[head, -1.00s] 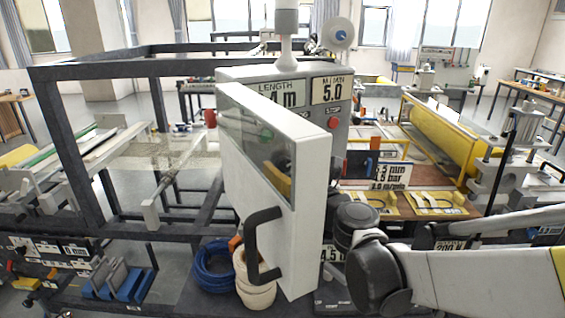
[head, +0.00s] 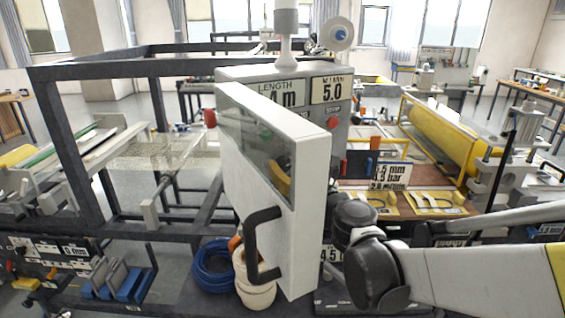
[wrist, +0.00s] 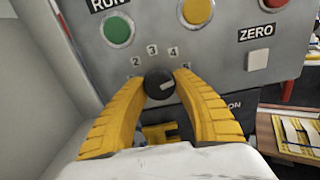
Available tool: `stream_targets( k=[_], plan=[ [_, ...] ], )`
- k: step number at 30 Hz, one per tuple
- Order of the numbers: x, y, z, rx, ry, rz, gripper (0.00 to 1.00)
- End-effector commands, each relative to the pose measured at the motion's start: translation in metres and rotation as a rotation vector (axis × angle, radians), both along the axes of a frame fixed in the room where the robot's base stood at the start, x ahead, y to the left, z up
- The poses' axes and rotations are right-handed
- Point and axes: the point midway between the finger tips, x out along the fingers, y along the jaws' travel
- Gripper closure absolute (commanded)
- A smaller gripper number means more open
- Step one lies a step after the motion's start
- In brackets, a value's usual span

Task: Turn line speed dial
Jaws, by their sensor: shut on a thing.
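The line speed dial (wrist: 159,84) is a round black knob with a light pointer mark on the grey control panel (wrist: 215,55). Printed numbers 2, 3, 4 and 5 arc over it, and its mark points right, roughly toward the 5 side. My gripper (wrist: 157,79) has its yellow fingers closed on both sides of the dial. In the head view the dial is hidden behind the open white door (head: 307,200). A yellow piece of my gripper (head: 280,178) shows through the door's window. The speed display (head: 332,90) reads 5.0.
Around the dial are a green button (wrist: 118,30), a yellow button (wrist: 197,10) and a white ZERO button (wrist: 257,60). The door with its black handle (head: 262,245) stands open left of my arm. Blue cable (head: 211,266) and a white roll (head: 255,285) lie below.

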Motion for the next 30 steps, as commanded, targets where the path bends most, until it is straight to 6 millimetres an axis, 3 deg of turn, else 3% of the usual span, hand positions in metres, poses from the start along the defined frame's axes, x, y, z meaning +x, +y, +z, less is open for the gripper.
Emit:
stream_targets(
  k=[8,30],
  plan=[
    [0.0008,-0.0004,0.0006,-0.151,-0.080,0.000,0.97],
    [0.0018,-0.0022,0.0018,-0.767,-0.409,0.000,0.97]
  ],
)
